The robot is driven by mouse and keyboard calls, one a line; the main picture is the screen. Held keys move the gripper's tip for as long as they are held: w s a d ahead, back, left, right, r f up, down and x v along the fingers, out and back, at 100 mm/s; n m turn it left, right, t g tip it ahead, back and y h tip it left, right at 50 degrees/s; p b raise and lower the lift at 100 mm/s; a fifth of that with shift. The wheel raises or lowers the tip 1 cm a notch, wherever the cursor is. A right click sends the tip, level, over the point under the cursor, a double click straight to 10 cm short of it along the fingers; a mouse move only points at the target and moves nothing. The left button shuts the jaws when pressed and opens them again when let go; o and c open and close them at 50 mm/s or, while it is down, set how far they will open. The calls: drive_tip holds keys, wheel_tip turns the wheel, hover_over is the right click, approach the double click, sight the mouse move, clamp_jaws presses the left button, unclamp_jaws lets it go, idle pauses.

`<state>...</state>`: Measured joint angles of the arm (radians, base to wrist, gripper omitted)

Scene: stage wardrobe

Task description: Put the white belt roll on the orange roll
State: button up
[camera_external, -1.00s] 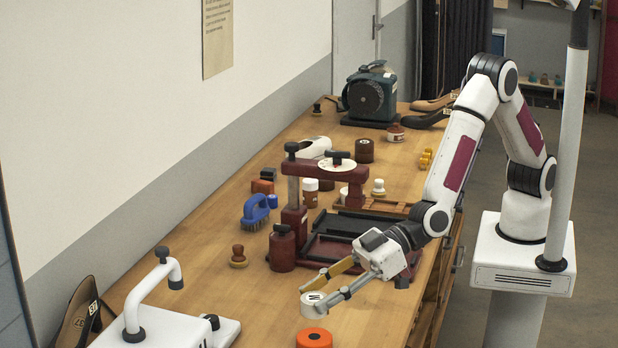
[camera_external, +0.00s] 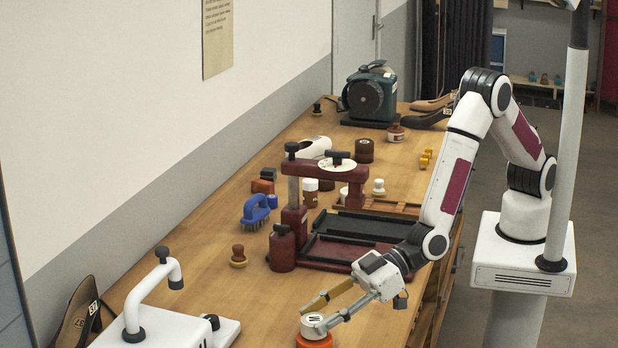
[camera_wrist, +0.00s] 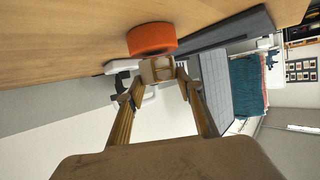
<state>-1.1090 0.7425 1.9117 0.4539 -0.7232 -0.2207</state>
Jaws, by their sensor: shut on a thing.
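The white belt roll (camera_external: 311,326) is held between the fingertips of my gripper (camera_external: 314,317); its pale top with a dark mark faces up. The orange roll (camera_external: 314,342) lies on the bench at the bottom of the external view, directly under the white roll, which hides most of its top. In the wrist view, where the bench is at the top, the orange roll (camera_wrist: 152,38) and the held roll (camera_wrist: 157,71) are side by side, very close. I cannot tell whether the two rolls touch.
A dark red press (camera_external: 295,220) with a black tray (camera_external: 345,240) stands behind my gripper. A white device with a curved handle (camera_external: 150,325) is at the lower left. A wooden-knobbed stamp (camera_external: 238,258) and a blue brush (camera_external: 255,212) lie to the left. The bench between is clear.

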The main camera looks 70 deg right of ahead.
drive_tip(key=shift+f, duration=0.3)
drive_tip(key=shift+f, duration=0.15)
drive_tip(key=o, duration=1.1)
drive_tip(key=shift+o, duration=0.2)
drive_tip(key=shift+v, duration=0.75)
drive_tip(key=v, duration=1)
drive_tip(key=shift+s+d, duration=0.15)
drive_tip(key=shift+d, duration=0.1)
